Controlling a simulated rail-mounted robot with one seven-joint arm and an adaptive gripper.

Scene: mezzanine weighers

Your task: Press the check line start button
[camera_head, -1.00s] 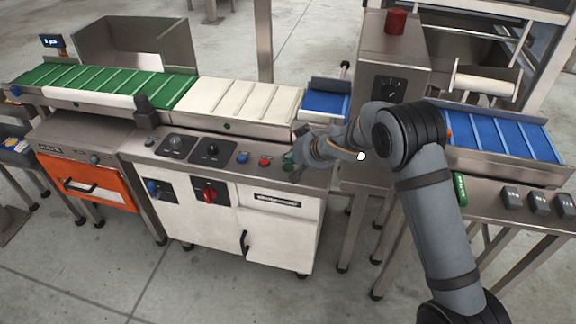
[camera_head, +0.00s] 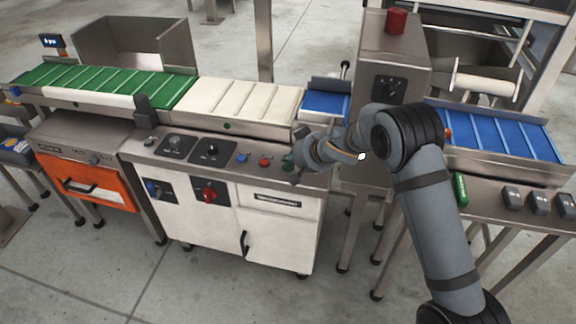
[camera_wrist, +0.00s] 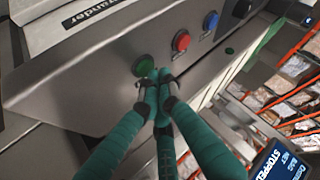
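A row of buttons sits on the steel top of the white cabinet. The green button (camera_head: 288,161) is nearest my gripper, with a red button (camera_head: 264,162) and a blue button (camera_head: 242,158) to its left. My gripper (camera_head: 295,165) is over the right end of this panel. In the wrist view its teal fingers are together at the tips (camera_wrist: 157,82), empty, just beside the green button (camera_wrist: 145,66). I cannot tell whether they touch it. The red button (camera_wrist: 181,41) and blue button (camera_wrist: 210,21) are farther off. A dark display (camera_wrist: 280,160) reads "STOPPED".
The white belt (camera_head: 245,101) and green belt (camera_head: 100,80) run behind the panel. Black knobs (camera_head: 211,150) are left of the buttons. A steel housing with a red top (camera_head: 396,21) stands behind my arm. A blue conveyor (camera_head: 490,132) lies to the right.

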